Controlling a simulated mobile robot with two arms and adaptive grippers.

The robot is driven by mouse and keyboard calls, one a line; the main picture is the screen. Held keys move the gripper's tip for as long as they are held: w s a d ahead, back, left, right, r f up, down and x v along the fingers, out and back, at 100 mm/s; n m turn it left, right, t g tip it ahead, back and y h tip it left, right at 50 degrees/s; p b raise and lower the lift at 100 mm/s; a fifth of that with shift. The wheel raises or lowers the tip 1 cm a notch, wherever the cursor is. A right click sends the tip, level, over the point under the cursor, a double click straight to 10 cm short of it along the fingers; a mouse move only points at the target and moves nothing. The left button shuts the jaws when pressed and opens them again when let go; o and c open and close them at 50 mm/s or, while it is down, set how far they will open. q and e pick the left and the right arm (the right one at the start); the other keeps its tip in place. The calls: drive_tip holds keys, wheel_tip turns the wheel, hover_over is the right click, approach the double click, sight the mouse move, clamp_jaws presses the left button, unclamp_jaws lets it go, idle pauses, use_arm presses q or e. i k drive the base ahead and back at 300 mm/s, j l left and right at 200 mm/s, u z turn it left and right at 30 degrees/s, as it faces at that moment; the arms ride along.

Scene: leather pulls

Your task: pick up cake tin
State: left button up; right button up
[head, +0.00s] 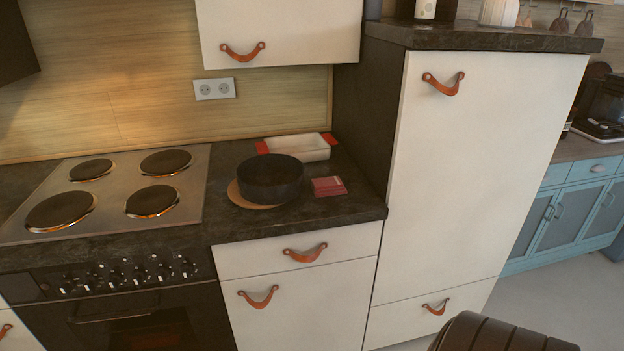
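A dark round tin (271,181), which looks like the cake tin, sits upright on a round wooden board (247,203) on the dark counter, right of the stove. Its near wall and rim show, and its inside is dark. A white rectangular baking dish with red ends (304,152) stands just behind it. A small stack of red-pink cloths or pads (328,186) lies to its right. Neither of my grippers is in view.
A stove (115,190) with several dark hotplates is left of the tin. A tall white cabinet (470,170) walls off the counter's right side. A white wall cupboard (290,30) hangs above the counter. The counter's front edge (290,228) is clear.

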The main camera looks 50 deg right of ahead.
sight(271, 178)
drive_tip(key=z, duration=1.3)
drive_tip(key=i+l+u, duration=0.1)
drive_tip(key=i+l, duration=0.2)
drive_tip(key=i, duration=0.05)
